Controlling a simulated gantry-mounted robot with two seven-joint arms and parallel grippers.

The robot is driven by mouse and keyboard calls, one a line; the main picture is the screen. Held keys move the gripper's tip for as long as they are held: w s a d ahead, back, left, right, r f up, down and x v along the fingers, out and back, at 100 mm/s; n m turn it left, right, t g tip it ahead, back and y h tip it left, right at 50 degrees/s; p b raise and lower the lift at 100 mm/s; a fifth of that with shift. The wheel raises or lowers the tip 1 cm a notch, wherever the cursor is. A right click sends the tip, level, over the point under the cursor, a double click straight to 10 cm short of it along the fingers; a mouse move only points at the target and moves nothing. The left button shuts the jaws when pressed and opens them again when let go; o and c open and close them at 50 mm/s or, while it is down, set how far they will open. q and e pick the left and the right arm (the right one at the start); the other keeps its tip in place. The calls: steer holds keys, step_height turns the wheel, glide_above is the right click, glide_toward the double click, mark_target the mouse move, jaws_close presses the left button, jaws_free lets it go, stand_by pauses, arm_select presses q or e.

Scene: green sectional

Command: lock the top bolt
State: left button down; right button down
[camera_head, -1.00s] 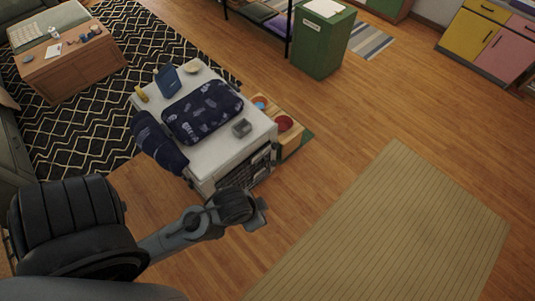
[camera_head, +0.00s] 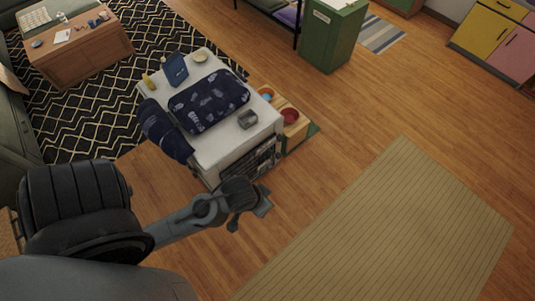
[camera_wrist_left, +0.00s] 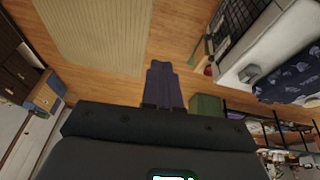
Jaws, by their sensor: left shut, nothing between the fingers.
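A white-topped crate (camera_head: 213,153) with a dark wire front (camera_head: 252,162) stands on the floor left of centre in the head view. It also shows upside down at the upper right of the left wrist view (camera_wrist_left: 236,66), with its wire front (camera_wrist_left: 236,18). I cannot make out the top bolt in either view. My left gripper (camera_head: 265,203) is in front of the crate's wire side, apart from it. In the wrist view its fingers (camera_wrist_left: 163,68) are together, with nothing between them. My right gripper is not in view.
A patterned dark blue cushion (camera_head: 208,101), a grey cup (camera_head: 247,119) and a blue item (camera_head: 175,69) lie on the crate. A rolled dark bundle (camera_head: 163,131) is at its left. A wooden tray with bowls (camera_head: 290,117) adjoins its right. A beige mat (camera_head: 400,225) lies on clear floor.

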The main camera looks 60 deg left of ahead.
arm_select(q)
steer(key=w+a+f+n+y+b, duration=0.2)
steer(key=w+a+f+n+b, duration=0.3)
steer(key=a+f+b, duration=0.85)
steer(key=w+a+f+n+y+b, duration=0.1)
steer(key=w+a+f+n+b, duration=0.6)
steer(key=f+b, duration=1.05)
steer(key=w+a+f+n+y+b, duration=0.25)
steer(key=a+f+b, duration=1)
steer(key=f, duration=0.65)
steer(key=w+a+f+n+t+b, duration=0.1)
steer(key=w+f+b, duration=0.3)
steer(key=b, duration=0.6)
steer(key=shift+w+a+f+n, duration=0.3)
steer(key=shift+w+a+n, duration=0.05)
steer(key=shift+w+a, duration=0.55)
